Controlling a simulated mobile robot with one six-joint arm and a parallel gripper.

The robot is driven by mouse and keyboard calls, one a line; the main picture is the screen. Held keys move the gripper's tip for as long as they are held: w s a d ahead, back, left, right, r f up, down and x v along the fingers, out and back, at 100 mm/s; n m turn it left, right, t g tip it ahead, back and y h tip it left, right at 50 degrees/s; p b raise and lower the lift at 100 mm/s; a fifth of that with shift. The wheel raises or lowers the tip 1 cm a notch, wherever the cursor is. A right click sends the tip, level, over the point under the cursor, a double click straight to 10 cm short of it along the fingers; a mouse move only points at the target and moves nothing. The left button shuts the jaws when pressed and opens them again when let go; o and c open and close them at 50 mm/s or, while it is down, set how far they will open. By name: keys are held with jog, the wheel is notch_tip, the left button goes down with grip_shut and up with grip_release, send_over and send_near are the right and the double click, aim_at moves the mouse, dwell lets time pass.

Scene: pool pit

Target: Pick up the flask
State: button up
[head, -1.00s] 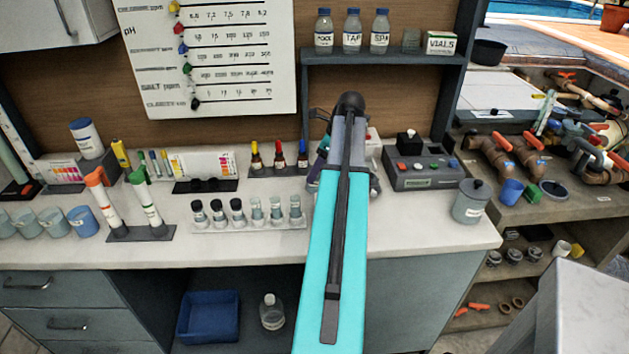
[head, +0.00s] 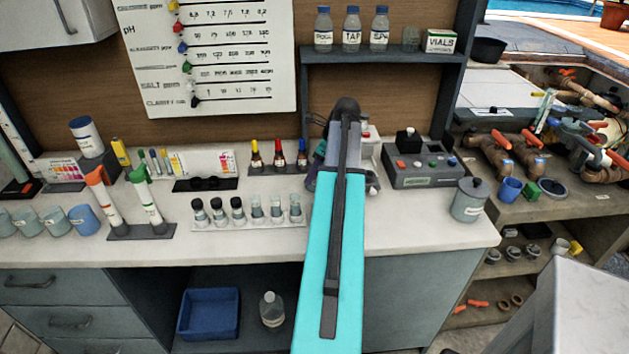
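I cannot make out anything that is clearly a flask. A clear bottle with a pale cap (head: 271,309) stands upright in the open bay under the counter. Labelled bottles, POOL (head: 323,30), TAP (head: 352,30) and SPA (head: 380,30), stand on the upper shelf, with a small clear glass (head: 411,39) beside them. My turquoise arm reaches up the middle of the head view, over the counter. My gripper is hidden behind the arm, so I cannot see its fingers or whether it holds anything. The arm also covers part of the counter behind it.
On the counter (head: 260,239) stand a vial rack (head: 248,224), dropper bottles (head: 279,155), a control box (head: 424,170) and a lidded jar (head: 469,200). A blue bin (head: 209,313) sits beside the clear bottle below. The counter's front strip is mostly clear.

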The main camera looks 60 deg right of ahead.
jog(key=c, duration=0.6)
jog(key=shift+r, duration=0.1)
jog(key=shift+c, duration=0.2)
notch_tip(320, 180, up, 10)
jog(key=b, duration=0.2)
dwell(0.7)
